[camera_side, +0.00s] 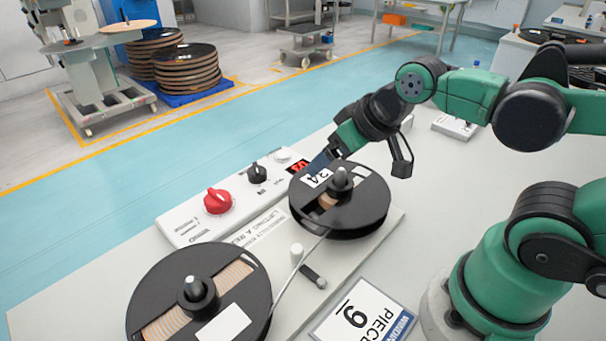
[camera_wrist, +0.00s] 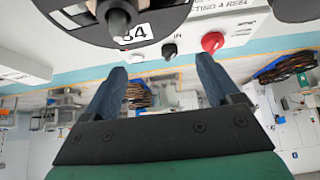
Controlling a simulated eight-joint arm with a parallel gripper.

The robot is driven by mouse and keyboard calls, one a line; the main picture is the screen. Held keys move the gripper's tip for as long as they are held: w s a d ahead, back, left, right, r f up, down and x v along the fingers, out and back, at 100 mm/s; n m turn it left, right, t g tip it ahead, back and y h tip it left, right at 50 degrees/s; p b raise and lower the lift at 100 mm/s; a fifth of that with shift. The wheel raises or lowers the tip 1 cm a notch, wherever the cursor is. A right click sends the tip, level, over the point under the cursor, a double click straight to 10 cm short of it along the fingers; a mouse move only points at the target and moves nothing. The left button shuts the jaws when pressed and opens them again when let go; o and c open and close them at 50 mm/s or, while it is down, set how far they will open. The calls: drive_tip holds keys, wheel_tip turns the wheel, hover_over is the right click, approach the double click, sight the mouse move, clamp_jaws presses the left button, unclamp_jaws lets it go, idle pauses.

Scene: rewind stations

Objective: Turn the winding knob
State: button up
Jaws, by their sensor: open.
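The red knob (camera_side: 217,201) stands on the white control panel (camera_side: 188,224) beside printed text that seems to begin "WIND". A smaller black knob (camera_side: 257,173) is farther along the panel. My gripper (camera_side: 319,163) is at the panel's far end, by the numbered reel (camera_side: 340,216), apart from the red knob. In the wrist view my gripper (camera_wrist: 162,63) has two blue fingers spread with nothing between them. There the black knob (camera_wrist: 169,51) shows between the fingertips, and the red knob (camera_wrist: 212,42) lies just beyond the right fingertip.
A second black reel (camera_side: 200,295) sits at the front left. A white post (camera_side: 296,254) and dark lever stand between the reels. A red display (camera_side: 297,167) is partly hidden by my gripper.

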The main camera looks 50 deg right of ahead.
idle(0.3)
drive_tip(key=shift+o, duration=1)
drive_tip(key=n+g, duration=0.7)
drive_tip(key=n, duration=1.1)
hover_over(216, 194)
wheel_tip(216, 194, down, 5)
drive_tip(key=shift+d+f, duration=0.1)
drive_tip(key=shift+d, duration=0.05)
drive_tip(key=shift+f, duration=3.05)
